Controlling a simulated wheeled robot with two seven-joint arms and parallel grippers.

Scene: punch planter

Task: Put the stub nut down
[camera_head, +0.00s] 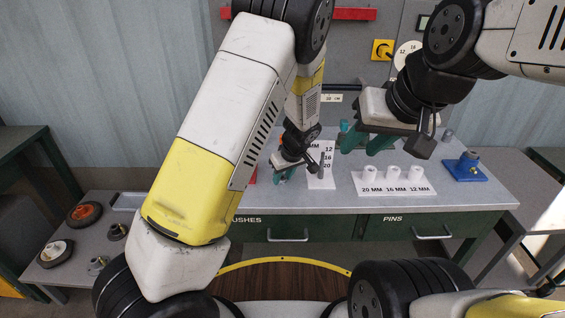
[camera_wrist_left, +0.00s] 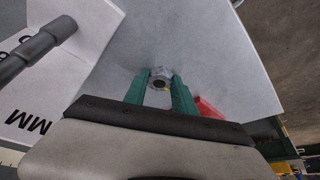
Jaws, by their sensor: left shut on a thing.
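The stub nut (camera_wrist_left: 160,78) is a small grey ring-like piece with a dark hole, seen in the left wrist view between the teal fingertips. My left gripper (camera_head: 283,178) is low over the left part of the grey bench top (camera_head: 345,190). In the left wrist view my left gripper (camera_wrist_left: 165,90) is shut on the nut, over bare grey bench. I cannot tell whether the nut touches the bench. In the head view the nut is too small or hidden to make out. My right gripper (camera_head: 367,142) is open and empty above the bench's middle.
A white label card (camera_head: 320,180) with a grey upright pin lies just right of my left gripper. White bushes stand on another card (camera_head: 400,188), and a blue fixture (camera_head: 466,170) stands at the right. A red thing (camera_wrist_left: 208,107) lies beside the left fingers. Wheels sit on a low left shelf (camera_head: 75,268).

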